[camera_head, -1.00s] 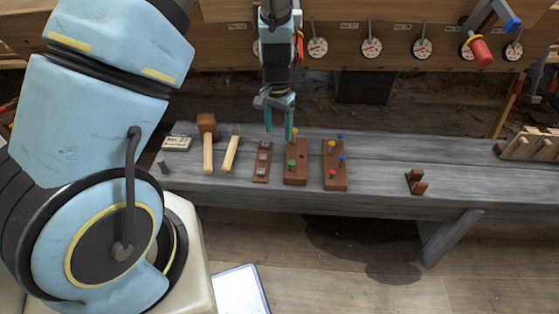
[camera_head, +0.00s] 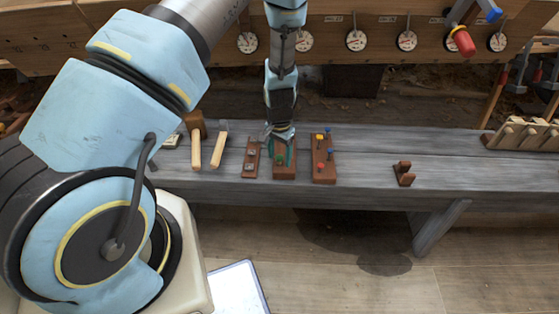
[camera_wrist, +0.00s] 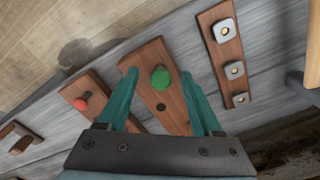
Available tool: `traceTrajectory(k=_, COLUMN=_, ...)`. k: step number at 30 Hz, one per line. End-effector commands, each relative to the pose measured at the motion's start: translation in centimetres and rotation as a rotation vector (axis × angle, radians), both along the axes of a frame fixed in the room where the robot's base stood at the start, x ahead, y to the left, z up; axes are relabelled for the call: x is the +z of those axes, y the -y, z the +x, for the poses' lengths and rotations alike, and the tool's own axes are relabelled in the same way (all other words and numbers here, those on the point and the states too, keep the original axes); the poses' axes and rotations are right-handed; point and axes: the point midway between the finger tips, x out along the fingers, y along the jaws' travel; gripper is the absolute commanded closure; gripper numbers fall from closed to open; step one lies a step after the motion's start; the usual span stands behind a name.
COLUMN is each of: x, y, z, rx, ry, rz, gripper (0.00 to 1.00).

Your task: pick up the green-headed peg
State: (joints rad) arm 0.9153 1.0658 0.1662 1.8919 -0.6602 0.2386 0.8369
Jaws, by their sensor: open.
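The green-headed peg (camera_wrist: 160,78) stands in a brown wooden block (camera_wrist: 152,57) on the grey bench. My gripper (camera_wrist: 158,75) is open, with one teal finger on each side of the green head and a gap on both sides. In the head view my gripper (camera_head: 281,153) is lowered over the same block (camera_head: 284,173), and the green head (camera_head: 279,161) shows small between the fingers. I cannot tell how far the fingertips are above the block. The far part of the block is hidden behind my gripper.
A second block (camera_head: 324,178) with red, yellow and blue pegs stands close on the right. A narrow strip with metal plates (camera_head: 250,163) lies close on the left, beyond it two wooden-handled tools (camera_head: 217,150). A small brown stand (camera_head: 403,174) is farther right; bench between is clear.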

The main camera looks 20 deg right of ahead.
Motion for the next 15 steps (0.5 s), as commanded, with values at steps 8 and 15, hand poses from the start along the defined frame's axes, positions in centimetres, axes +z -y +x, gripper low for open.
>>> traceTrajectory(k=8, x=-1.11, y=-0.03, z=0.01, rx=0.0, ry=0.0, rz=0.0, gripper=0.33)
traceTrajectory(k=15, x=-1.08, y=-0.03, z=0.01, rx=0.0, ry=0.0, rz=0.0, gripper=0.51)
